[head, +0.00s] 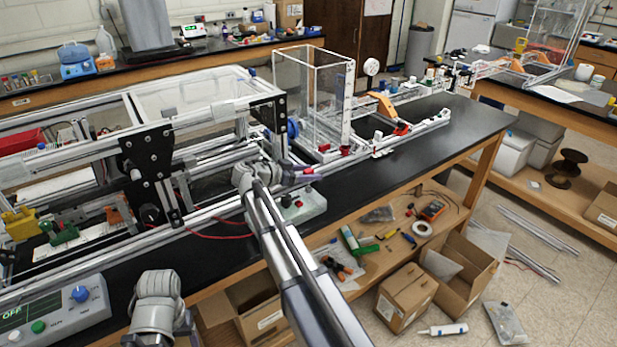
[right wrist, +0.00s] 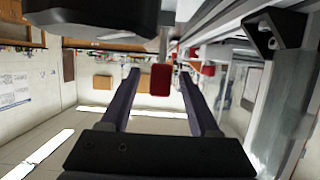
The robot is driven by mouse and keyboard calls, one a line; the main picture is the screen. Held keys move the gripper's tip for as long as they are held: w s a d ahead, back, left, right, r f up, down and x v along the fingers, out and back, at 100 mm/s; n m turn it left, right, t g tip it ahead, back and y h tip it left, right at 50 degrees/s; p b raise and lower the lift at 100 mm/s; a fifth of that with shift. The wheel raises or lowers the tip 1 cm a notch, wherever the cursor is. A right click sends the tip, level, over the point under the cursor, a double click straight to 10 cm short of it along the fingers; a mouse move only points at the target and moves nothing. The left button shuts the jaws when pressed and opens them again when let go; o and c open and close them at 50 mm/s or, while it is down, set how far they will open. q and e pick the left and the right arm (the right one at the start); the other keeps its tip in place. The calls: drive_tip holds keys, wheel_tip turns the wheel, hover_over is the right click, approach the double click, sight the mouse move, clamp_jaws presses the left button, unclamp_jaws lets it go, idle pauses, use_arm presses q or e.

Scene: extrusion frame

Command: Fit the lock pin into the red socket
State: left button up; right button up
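My right gripper (head: 299,175) is beside the frame's near rail, at the end of my right arm. In the right wrist view its two dark fingers (right wrist: 159,78) are apart. A small red block-like piece (right wrist: 160,79) shows between the fingertips, with a gap on each side. A red bit (head: 309,171) also shows at the gripper's tip in the head view. Another red part (right wrist: 207,70) lies right of the fingers in the wrist view. I cannot tell which red part is the socket or the pin's head. My left gripper is out of view.
The aluminium extrusion frame (head: 60,266) runs along the black bench. A white block with a red top (head: 300,207) sits just below the gripper. A clear box (head: 303,95) stands behind it. A control box (head: 58,312) is at lower left. The bench is bare right of the gripper.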

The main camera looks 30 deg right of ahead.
clamp_jaws()
idle(0.3)
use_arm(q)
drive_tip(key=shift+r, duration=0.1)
use_arm(e)
drive_tip(key=shift+r, duration=0.1)
